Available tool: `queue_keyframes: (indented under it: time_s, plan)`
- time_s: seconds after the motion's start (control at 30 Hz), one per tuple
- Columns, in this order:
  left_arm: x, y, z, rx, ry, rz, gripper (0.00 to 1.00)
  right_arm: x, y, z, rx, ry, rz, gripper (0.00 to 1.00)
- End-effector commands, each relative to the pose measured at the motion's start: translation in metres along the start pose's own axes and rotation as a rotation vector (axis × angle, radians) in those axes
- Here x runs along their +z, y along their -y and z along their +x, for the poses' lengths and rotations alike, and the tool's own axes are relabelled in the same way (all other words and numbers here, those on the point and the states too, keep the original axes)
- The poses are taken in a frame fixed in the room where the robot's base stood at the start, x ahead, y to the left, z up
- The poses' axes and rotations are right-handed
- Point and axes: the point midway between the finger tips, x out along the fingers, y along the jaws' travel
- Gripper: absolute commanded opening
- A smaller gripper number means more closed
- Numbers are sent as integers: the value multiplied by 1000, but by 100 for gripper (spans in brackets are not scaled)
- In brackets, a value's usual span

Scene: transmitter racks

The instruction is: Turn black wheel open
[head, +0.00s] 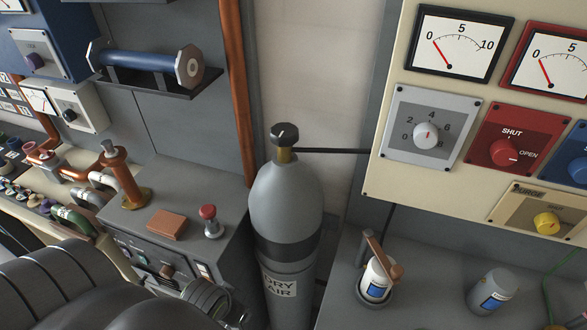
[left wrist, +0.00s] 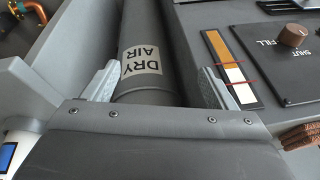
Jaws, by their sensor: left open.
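The black wheel (head: 285,134) sits on the brass neck of a grey gas cylinder (head: 287,205) marked DRY AIR. A white mark shows on the wheel's top. My left arm shows at the bottom left of the head view, but its fingertips do not show there. In the left wrist view my left gripper (left wrist: 157,82) is open. Its fingers appear on either side of the cylinder (left wrist: 140,30), whose label is upside down there. The gripper looks empty, and I cannot tell its distance from the cylinder. The wheel is outside the wrist view. My right gripper is not in view.
A thin dark pipe (head: 335,151) runs right from the cylinder neck to a cream panel (head: 383,171) with dials and knobs. A console (head: 205,165) with a red button (head: 208,212) stands left. A copper pipe (head: 237,90) rises behind. A brown FILL knob (left wrist: 292,36) shows in the wrist view.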

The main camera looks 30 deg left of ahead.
Motion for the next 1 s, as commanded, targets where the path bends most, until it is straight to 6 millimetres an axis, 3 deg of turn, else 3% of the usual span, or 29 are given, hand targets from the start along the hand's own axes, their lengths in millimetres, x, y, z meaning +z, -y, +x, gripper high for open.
queue_keyframes:
  time_s: [0.03, 0.13, 0.47, 0.67, 0.87, 1.0]
  plan:
    - [-9, 10, -23, -7, -43, 23, 79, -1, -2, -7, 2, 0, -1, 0]
    - [-27, 24, -42, 2, -151, 77, 79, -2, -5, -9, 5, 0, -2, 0]
    - [-80, 55, -64, 109, -486, 235, 79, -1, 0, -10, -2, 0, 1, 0]
    - [-116, 73, -94, 236, -704, 299, 79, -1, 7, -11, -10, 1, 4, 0]
    - [-150, 91, -134, 363, -887, 321, 79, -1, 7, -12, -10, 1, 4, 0]
    - [-179, 105, -171, 460, -1021, 319, 79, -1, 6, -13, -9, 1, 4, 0]
